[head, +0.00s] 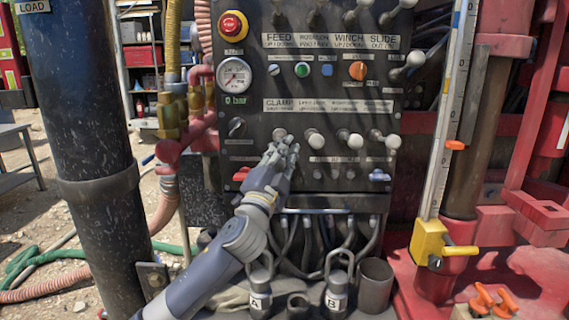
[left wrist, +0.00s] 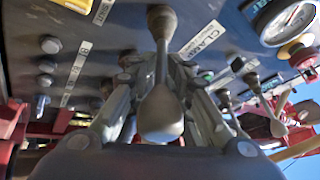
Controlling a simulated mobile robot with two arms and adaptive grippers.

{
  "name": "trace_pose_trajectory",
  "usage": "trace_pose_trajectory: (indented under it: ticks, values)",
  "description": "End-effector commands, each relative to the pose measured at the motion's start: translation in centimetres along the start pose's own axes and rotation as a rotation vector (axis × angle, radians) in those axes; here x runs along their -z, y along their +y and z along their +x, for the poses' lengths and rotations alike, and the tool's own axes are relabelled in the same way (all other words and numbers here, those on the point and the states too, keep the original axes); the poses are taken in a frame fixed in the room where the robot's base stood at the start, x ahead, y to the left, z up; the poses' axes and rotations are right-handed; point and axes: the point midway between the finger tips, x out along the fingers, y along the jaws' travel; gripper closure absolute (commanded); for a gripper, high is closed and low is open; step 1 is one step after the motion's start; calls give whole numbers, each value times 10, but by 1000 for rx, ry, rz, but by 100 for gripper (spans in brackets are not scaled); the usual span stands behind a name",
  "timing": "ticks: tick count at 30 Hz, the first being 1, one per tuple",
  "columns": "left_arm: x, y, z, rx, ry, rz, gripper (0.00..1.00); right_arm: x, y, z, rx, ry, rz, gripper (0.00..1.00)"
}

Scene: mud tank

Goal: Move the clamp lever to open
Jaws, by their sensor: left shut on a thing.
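The clamp lever (head: 280,134) is the leftmost of a row of levers with pale knobs, under the "CLAMP" label on the dark control panel (head: 400,75). In the left wrist view the lever (left wrist: 161,112) runs from its round base on the panel down to its knob. My left gripper (head: 282,150) has reached the lever and hides most of it in the head view. In the left wrist view the left gripper (left wrist: 161,95) has a finger on each side of the lever and is shut on it. My right gripper is not in view.
More levers (head: 314,139) stand close to the right of the gripper. A gauge (head: 234,75) and a red emergency button (head: 233,25) are on the panel's left. A thick dark column (head: 85,130) rises at left.

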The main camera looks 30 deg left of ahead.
Motion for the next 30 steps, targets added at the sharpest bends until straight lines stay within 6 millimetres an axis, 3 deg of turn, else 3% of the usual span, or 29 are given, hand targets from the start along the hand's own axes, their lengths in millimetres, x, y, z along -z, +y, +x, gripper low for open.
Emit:
trace_pose_trajectory:
  ticks: [1,13,14,15,16,30]
  values:
    - [-3,8,-3,-2,1,1,100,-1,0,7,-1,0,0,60]
    - [-2,9,-3,0,7,5,100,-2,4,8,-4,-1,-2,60]
    - [-2,9,-3,-1,7,5,81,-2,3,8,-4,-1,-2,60]
    - [-2,10,-3,-1,7,5,72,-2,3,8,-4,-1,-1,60]
    - [-2,10,-3,-1,7,5,71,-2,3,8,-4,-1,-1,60]
    - [-1,4,-2,8,8,6,71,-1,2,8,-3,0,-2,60]
